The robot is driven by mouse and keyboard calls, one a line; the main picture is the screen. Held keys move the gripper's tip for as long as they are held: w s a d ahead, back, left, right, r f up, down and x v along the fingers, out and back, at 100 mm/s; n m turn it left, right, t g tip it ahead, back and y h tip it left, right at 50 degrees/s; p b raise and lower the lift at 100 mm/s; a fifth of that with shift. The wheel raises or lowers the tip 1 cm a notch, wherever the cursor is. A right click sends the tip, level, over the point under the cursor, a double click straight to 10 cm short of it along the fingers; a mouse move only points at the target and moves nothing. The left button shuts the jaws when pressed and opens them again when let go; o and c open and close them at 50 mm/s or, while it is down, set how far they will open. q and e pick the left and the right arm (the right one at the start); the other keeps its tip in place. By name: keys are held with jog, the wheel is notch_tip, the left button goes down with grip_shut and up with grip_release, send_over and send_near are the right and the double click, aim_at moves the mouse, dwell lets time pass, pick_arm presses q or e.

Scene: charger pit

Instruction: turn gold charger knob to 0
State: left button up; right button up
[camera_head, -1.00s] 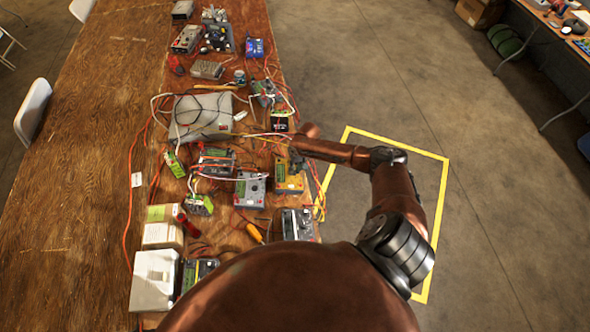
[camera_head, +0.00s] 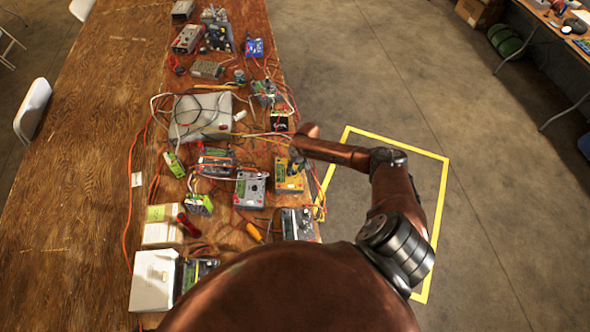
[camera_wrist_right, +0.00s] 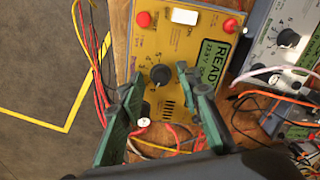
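The gold charger (camera_head: 289,184) stands at the right edge of the wooden table in the head view. In the right wrist view its yellow face (camera_wrist_right: 200,42) shows a green READY label, red buttons, a white switch and a black dial knob (camera_wrist_right: 160,74). My right gripper (camera_wrist_right: 158,82) is open, with its green-padded fingers on either side of the knob and visible gaps between. I cannot tell how far its tips are above the face. In the head view the right gripper (camera_head: 296,160) is small, over the charger's far end. My left gripper is not in view.
A grey charger (camera_head: 250,189) stands close to the left of the gold one, and another device (camera_head: 298,224) is nearer me. Loose red and yellow cables (camera_wrist_right: 98,75) run beside the gold charger. The floor inside the yellow outline (camera_head: 340,210) is clear.

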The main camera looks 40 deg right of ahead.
aim_at(300, 174)
notch_tip(300, 174, up, 12)
jog(key=s+d, duration=0.1)
jog(key=shift+s+d, duration=0.25)
jog(key=shift+d, duration=0.1)
jog(key=shift+f, duration=0.15)
dwell(0.6)
